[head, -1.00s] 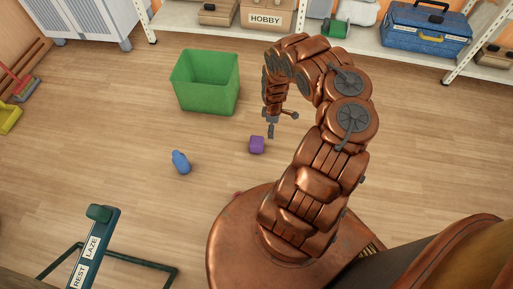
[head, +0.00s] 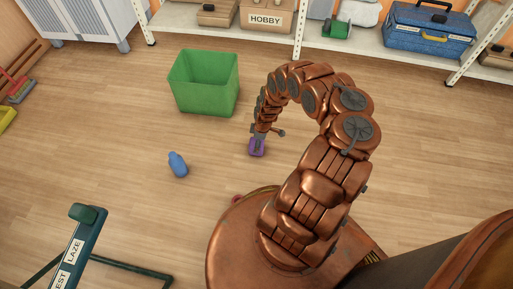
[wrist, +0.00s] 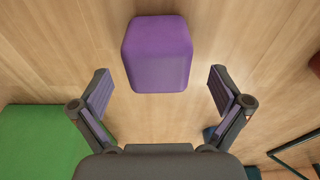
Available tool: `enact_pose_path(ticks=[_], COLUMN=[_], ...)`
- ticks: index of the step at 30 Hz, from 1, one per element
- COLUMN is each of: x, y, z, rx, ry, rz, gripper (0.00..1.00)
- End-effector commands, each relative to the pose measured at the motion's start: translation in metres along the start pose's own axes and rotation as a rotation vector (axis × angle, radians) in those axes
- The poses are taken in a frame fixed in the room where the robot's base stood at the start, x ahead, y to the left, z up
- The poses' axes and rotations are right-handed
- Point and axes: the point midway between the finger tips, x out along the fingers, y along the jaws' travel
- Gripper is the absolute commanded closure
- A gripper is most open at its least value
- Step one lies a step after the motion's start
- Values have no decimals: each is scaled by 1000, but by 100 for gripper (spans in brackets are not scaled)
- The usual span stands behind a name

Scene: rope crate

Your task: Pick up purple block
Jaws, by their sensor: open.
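The purple block (head: 257,150) sits on the wooden floor in front of my base, partly hidden by my gripper in the head view. In the wrist view the purple block (wrist: 157,54) is at the top middle, beyond the fingertips and centred between their lines. My gripper (wrist: 158,88) is open and empty, with one finger on each side and bare floor between them. In the head view my gripper (head: 257,140) is low, right at the block. I cannot tell whether a finger touches it.
A green crate (head: 203,107) stands behind and left of the block. A blue bottle (head: 178,164) is on the floor to the left. A labelled green frame (head: 78,240) stands at the lower left. Shelves with a blue toolbox (head: 430,29) line the back. Floor around the block is clear.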

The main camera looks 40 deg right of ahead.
Motion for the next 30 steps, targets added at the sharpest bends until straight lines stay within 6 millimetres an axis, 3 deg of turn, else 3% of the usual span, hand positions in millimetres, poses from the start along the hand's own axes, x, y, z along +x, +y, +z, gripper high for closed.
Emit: enact_pose_path(ticks=[12, 21, 30], x=[46, 46, 46], y=[2, 2, 2], z=[-1, -1, -1], rx=[0, 1, 1], ry=[-1, -1, -1], rz=[-1, 0, -1], gripper=[0, 0, 31])
